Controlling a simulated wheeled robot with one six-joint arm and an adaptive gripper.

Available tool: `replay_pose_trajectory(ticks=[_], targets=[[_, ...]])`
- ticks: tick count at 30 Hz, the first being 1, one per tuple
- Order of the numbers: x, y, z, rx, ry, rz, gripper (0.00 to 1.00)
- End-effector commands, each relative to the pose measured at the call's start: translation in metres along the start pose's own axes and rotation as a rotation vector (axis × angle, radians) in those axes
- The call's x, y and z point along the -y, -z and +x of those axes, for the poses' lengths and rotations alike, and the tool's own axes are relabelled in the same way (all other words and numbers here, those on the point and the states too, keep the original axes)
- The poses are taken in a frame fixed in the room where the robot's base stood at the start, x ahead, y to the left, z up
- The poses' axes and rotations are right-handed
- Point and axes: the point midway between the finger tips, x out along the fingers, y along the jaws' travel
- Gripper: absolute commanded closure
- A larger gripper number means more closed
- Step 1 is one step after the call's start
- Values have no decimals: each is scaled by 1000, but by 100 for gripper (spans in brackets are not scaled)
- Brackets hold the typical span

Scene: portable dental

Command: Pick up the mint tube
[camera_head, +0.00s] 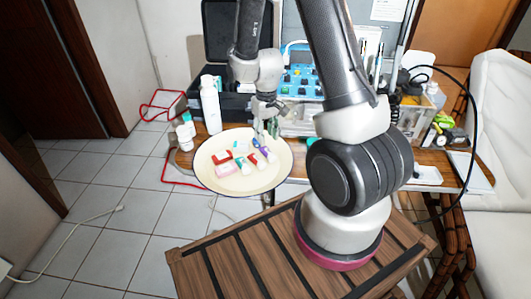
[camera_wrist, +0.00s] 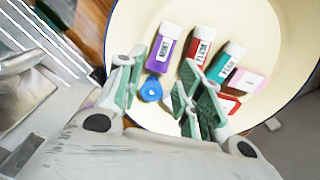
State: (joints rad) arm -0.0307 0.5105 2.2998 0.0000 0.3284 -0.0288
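Three small tubes with white caps lie side by side on the round cream plate (camera_head: 212,178): a purple one (camera_wrist: 163,48), a red one (camera_wrist: 202,47) and a teal one (camera_wrist: 225,62). Each has a white label; the print is too small for me to tell surely which one says mint. My gripper (camera_wrist: 163,68) is open and empty. In the wrist view its fingertips straddle the near end of the purple tube, with no clear contact. In the head view it hangs over the plate's back edge, beside the purple tube (camera_head: 264,149).
A blue round piece (camera_wrist: 151,90) lies close to the purple tube. A pink block (camera_wrist: 250,83) and a red block (camera_wrist: 228,103) lie beside the teal tube. A white bottle (camera_head: 210,105) stands behind the plate at left. The plate's front rim area is clear.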

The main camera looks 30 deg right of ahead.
Motion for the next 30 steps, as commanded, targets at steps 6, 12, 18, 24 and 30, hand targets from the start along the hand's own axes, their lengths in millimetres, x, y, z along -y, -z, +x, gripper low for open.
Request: replay_pose_trajectory(ticks=[6, 12, 18, 24, 30], targets=[[1, 0, 29, 5, 0, -1, 64], [2, 1, 60, 7, 0, 0, 64], [1, 2, 68, 3, 0, 0, 64], [1, 2, 67, 3, 0, 0, 79], [1, 2, 67, 3, 0, 0, 91]])
